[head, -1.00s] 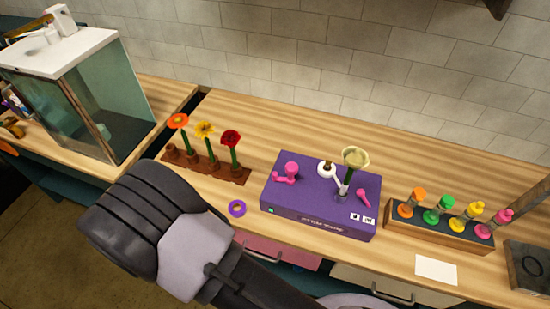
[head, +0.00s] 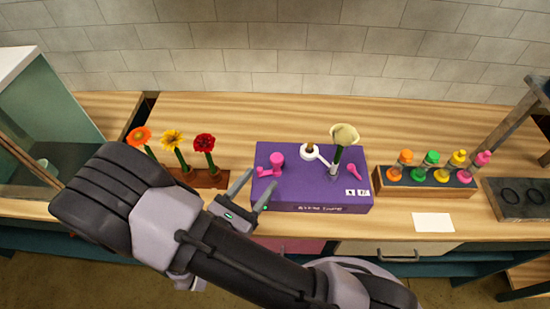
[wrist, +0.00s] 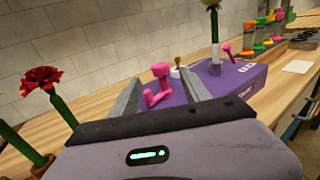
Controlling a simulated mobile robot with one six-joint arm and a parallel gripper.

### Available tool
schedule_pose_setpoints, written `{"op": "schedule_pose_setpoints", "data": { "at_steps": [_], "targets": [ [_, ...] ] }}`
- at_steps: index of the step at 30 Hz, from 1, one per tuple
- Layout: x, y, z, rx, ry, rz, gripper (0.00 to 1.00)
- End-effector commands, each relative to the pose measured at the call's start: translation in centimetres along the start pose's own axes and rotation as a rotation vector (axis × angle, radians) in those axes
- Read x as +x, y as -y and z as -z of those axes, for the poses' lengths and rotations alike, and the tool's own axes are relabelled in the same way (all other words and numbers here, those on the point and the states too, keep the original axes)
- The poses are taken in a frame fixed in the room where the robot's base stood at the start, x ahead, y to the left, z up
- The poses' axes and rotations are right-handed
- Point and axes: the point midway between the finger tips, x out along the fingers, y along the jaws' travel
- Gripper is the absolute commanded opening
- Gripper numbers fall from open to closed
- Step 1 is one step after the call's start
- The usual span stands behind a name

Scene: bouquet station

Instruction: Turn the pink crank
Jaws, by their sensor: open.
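The purple box (head: 300,193) stands on the wooden counter. A pink crank (head: 276,161) with an upright knob and a short arm sits on its top left. A smaller pink lever (head: 354,172) sits at its top right. My gripper (head: 261,178) is open and empty at the box's left front corner, left of the crank. In the wrist view the crank (wrist: 160,72) shows between the two fingers, beyond them. The fingers seem apart from it. The box (wrist: 250,78) and the lever (wrist: 228,50) show to the right.
A pale flower (head: 344,134) stands upright on the box beside a white ring part (head: 308,151). Red, yellow and orange flowers stand in a brown rack (head: 207,178) to the left. A rack of coloured bottles (head: 425,189) and a white card (head: 433,222) are on the right.

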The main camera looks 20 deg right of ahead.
Motion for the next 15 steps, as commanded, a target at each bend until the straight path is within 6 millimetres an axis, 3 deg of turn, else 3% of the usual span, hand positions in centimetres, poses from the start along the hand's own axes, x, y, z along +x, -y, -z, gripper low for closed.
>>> {"op": "schedule_pose_setpoints", "data": {
  "at_steps": [3,6,10,15],
  "targets": [
    [3.6,0.2,0.2,0.0,0.0,0.009,0.55],
    [6.1,0.2,0.2,0.0,-0.001,0.006,0.55],
    [8.2,0.1,0.1,0.001,-0.001,0.004,0.55],
    [9.4,0.1,0.1,0.001,-0.001,0.002,0.55]
  ]
}}
